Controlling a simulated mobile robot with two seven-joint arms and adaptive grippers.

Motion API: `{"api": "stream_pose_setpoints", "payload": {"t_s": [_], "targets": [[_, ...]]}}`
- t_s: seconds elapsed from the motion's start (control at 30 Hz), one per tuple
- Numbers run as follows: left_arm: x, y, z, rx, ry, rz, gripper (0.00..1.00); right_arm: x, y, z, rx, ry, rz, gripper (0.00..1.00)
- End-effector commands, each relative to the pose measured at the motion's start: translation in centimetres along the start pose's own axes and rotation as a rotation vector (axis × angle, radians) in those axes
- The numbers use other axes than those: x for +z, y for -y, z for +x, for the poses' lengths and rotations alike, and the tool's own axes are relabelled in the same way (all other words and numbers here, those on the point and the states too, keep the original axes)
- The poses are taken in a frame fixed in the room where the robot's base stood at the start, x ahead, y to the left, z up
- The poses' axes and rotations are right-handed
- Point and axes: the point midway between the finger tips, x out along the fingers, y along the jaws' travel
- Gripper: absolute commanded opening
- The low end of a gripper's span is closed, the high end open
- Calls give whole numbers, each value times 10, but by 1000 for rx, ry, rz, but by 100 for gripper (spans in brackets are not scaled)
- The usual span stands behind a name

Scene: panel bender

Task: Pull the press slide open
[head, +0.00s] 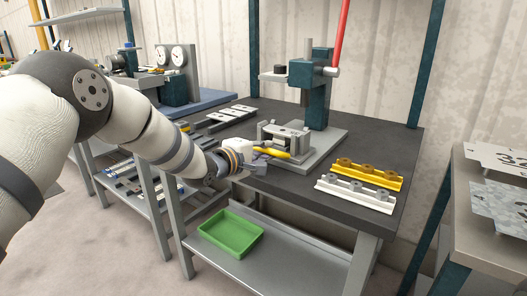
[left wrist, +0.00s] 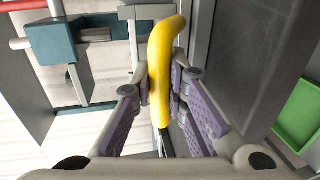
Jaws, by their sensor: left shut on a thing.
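The arbor press (head: 318,90) stands on the dark workbench. Its slide (head: 285,135) is a grey metal fixture on the press base, with a yellow handle (head: 272,153) at the front. My left gripper (head: 258,161) reaches in from the left and is at this handle. In the left wrist view, the curved yellow handle (left wrist: 162,70) lies between my left gripper's purple-padded fingers (left wrist: 161,95), which are closed on it. The fingers hide part of the handle. My right gripper is not in view.
A yellow rail (head: 368,174) and a white rail (head: 355,195) with grey parts lie on the bench right of the press. A green tray (head: 230,233) is on the lower shelf. A side table (head: 490,210) with metal plates stands at the right.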

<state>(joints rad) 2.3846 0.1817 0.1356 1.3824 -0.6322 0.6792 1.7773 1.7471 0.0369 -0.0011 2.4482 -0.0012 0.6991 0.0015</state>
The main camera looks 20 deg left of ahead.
Motion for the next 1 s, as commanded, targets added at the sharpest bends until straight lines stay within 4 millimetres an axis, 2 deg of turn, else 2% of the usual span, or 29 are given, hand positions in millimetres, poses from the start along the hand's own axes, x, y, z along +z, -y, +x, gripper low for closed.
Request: {"api": "stream_pose_setpoints", "payload": {"t_s": [0.27,0.3,0.4,0.7,0.83,1.0], "targets": [[0,4,-1,-9,0,0,0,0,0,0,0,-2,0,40],[0,4,-1,-9,0,0,16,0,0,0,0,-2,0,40],[0,4,-1,-9,0,0,35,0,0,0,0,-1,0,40],[-1,2,-3,-6,-1,-1,35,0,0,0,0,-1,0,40],[-1,1,-22,-6,-1,-3,35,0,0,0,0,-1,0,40],[-1,1,-69,-6,-2,-6,35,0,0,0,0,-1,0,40]]}}
